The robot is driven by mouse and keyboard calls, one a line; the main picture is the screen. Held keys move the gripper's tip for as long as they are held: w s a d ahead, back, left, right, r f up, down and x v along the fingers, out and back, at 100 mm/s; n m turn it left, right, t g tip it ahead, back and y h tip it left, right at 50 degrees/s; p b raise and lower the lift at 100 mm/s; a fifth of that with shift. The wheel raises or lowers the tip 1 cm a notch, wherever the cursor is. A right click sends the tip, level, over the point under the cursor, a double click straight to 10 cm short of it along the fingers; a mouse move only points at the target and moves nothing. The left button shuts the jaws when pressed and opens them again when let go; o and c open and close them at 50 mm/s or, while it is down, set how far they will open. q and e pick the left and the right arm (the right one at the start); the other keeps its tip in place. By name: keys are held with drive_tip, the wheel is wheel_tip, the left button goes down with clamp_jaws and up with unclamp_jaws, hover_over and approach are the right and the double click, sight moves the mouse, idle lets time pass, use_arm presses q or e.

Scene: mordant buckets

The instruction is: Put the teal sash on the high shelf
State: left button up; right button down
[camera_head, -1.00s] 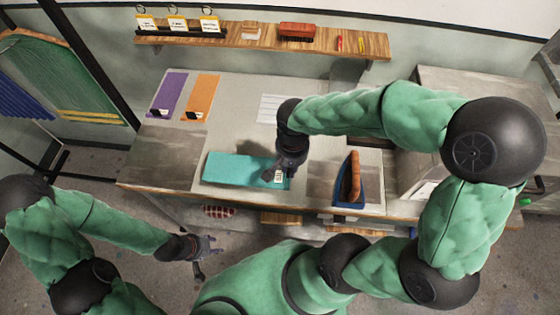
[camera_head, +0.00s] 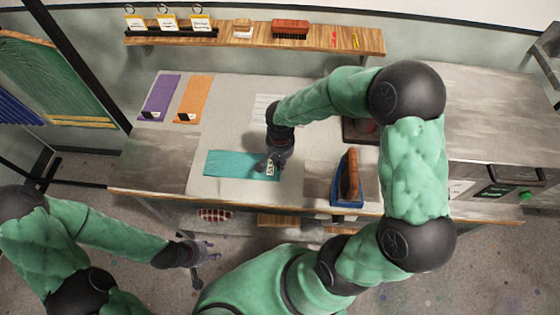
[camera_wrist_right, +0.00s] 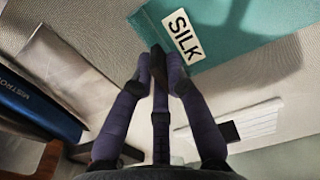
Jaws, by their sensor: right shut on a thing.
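The teal sash (camera_head: 232,164) lies flat along the front of the worktable, with a white tag near its right end. In the right wrist view its corner (camera_wrist_right: 222,28) shows the tag reading SILK. My right gripper (camera_head: 270,164) is at the sash's right end, shut on it; its fingertips (camera_wrist_right: 160,62) are close together at the sash's edge beside the tag. My left gripper (camera_head: 204,258) is open and empty, low in front of the table. The high shelf (camera_head: 255,38) is the wooden board on the back wall.
The shelf carries cards on rings (camera_head: 168,25), a small block (camera_head: 243,30), a red-brown block (camera_head: 291,29) and small red and yellow items. Purple (camera_head: 160,97) and orange (camera_head: 194,98) cloths lie at the table's back left.

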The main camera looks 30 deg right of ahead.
drive_tip(key=shift+f, duration=0.15)
drive_tip(key=c, duration=1.2)
unclamp_jaws()
drive_tip(key=shift+c, duration=0.2)
